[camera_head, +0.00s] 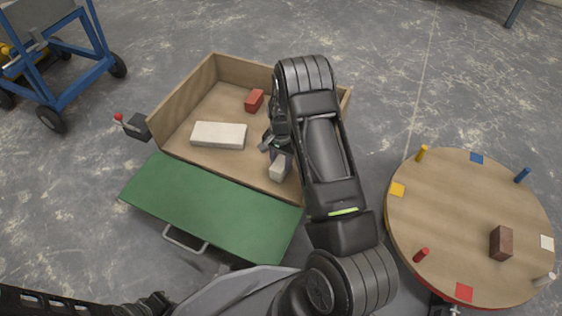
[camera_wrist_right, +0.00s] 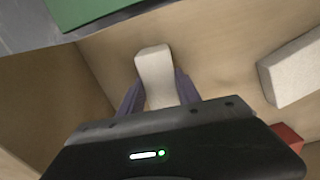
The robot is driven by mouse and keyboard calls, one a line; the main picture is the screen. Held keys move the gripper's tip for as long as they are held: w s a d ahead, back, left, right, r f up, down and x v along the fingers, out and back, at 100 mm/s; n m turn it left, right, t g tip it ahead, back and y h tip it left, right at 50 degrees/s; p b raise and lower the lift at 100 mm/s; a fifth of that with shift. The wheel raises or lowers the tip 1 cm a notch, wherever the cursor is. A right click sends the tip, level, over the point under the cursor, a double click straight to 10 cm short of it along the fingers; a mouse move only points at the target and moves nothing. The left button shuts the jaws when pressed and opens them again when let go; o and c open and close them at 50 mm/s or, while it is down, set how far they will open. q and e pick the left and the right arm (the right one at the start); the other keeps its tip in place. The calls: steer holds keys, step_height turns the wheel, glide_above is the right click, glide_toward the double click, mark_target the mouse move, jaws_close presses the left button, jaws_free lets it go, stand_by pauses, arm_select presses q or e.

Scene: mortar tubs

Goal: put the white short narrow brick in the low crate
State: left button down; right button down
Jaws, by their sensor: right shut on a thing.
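The white short narrow brick (camera_head: 279,168) is between the fingers of my right gripper (camera_head: 275,152), inside the low wooden crate (camera_head: 178,104). In the right wrist view, the white short narrow brick (camera_wrist_right: 153,66) sticks out from the purple-grey fingers of the right gripper (camera_wrist_right: 158,95), which are shut on it. The crate floor is close behind it; I cannot tell whether the brick touches it. My right arm hides the crate's right side. Part of my left arm shows at the bottom left; its finger state is unclear (camera_head: 155,303).
A larger white brick (camera_head: 218,135) and a red brick (camera_head: 254,101) lie in the crate. A green panel (camera_head: 212,207) with a handle lies along its front. A round table (camera_head: 450,215) with pegs and a brown brick (camera_head: 501,243) stands right. A blue cart (camera_head: 85,75) stands left.

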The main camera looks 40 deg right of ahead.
steer(key=c, duration=0.8)
jaws_free()
steer(key=shift+o, duration=0.2)
steer(key=shift+r, duration=0.2)
step_height(320, 180, up, 8)
steer(key=p, duration=0.3)
steer(key=shift+f+p, duration=0.25)
steer(key=shift+p, duration=0.15)
